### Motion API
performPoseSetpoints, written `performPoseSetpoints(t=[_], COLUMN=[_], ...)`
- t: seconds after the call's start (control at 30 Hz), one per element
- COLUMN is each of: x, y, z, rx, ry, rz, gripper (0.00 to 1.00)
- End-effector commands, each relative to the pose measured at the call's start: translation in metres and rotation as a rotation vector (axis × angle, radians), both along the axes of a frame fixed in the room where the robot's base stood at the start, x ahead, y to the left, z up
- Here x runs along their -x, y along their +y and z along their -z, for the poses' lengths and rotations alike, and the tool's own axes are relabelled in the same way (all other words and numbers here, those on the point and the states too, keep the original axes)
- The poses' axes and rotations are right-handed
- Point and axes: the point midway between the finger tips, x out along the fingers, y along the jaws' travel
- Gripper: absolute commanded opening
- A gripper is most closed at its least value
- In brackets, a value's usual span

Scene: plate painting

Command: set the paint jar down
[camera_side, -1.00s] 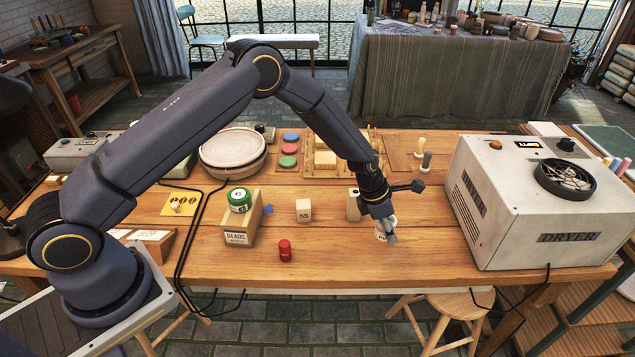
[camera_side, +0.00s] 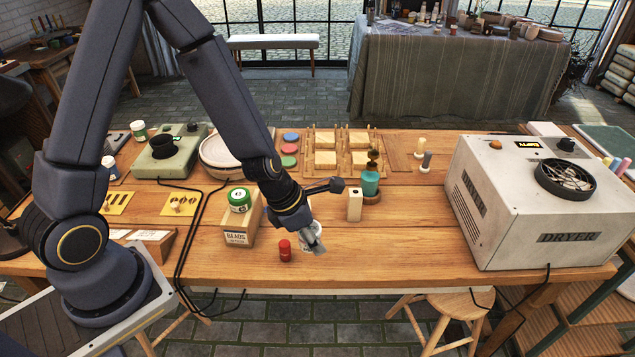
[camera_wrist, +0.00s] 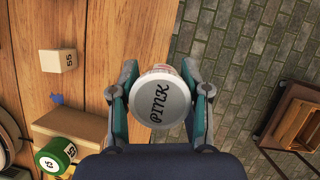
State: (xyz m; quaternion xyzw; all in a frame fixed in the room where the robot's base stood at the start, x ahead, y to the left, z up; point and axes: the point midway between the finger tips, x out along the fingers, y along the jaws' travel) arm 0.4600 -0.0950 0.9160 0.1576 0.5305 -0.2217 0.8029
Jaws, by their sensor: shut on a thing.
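My gripper (camera_side: 314,240) is shut on the paint jar, near the table's front edge. In the wrist view, the jar (camera_wrist: 160,99) shows a pale round lid reading "PINK", with a finger pressed on each side. In the side view, the white jar (camera_side: 304,233) is mostly hidden by the fingers. I cannot tell whether its base touches the table.
A wooden block (camera_side: 355,205) and a teal vase (camera_side: 371,182) stand right of my gripper. The white dryer (camera_side: 535,205) fills the right end. Bare tabletop (camera_side: 400,240) lies between.

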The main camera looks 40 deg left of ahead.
Motion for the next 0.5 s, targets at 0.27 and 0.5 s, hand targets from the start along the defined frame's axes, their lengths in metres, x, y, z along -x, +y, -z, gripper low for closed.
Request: performPoseSetpoints(t=[0.27,0.5], x=[0.030,-0.007], y=[0.039,0.041], z=[-0.009,0.007], rx=[0.011,0.014], ry=[0.014,0.012], rz=[-0.133,-0.155], gripper=[0.09,0.09])
